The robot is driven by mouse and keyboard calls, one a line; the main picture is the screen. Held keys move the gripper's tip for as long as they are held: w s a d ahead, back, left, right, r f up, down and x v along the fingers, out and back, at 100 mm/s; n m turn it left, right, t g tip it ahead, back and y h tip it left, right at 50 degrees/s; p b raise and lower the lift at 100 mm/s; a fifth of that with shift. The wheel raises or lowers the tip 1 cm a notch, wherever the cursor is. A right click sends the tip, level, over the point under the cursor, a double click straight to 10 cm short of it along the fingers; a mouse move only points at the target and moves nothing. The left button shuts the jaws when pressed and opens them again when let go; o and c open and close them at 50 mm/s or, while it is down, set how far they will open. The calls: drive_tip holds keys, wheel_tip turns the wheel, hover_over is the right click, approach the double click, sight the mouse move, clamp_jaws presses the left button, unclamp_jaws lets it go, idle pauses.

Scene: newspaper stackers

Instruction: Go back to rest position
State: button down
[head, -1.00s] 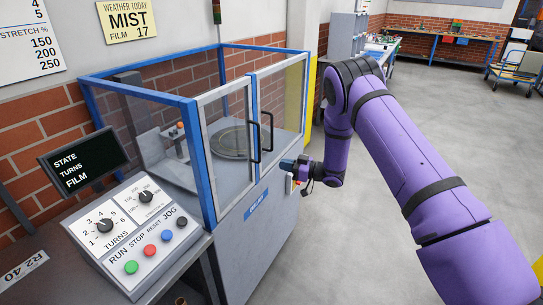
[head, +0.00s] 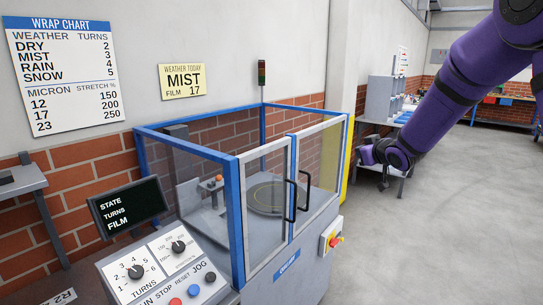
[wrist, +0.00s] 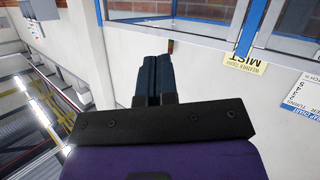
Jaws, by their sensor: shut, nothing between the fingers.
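My gripper (head: 368,154) hangs at the end of my purple arm, to the right of the wrapping machine and apart from it. In the head view it is small and partly dark. In the wrist view the two dark fingers (wrist: 152,80) lie side by side, shut and empty. The wrapping machine (head: 285,272) has a blue frame, clear panels and two front doors with black handles; the doors look closed. A round turntable (head: 268,196) shows inside.
A control panel (head: 172,262) with dials and buttons stands at the front left, below a dark display (head: 127,205). A red and yellow switch (head: 332,236) sits on the machine's right side. A grey cabinet (head: 391,98) and bench stand behind my gripper. The floor at right is clear.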

drive_tip(key=s+d+r+m+g+h, duration=0.2)
drive_tip(key=s+r, duration=0.3)
drive_tip(key=s, duration=0.6)
drive_tip(key=s+d+r+m+g+h, duration=0.1)
drive_tip(key=s+d+r+m+h, duration=0.3)
drive_tip(key=s, duration=0.6)
drive_tip(key=s+a+g+y, duration=0.1)
drive_tip(key=s+g, duration=0.1)
drive_tip(key=s, duration=1.1)
drive_tip(key=s+a+g+y, duration=0.1)
drive_tip(key=s+a+g, duration=0.1)
drive_tip(key=s, duration=1.1)
drive_tip(key=shift+s+a+f+g, duration=0.25)
drive_tip(key=shift+f+g, duration=0.2)
drive_tip(key=shift+g, duration=0.35)
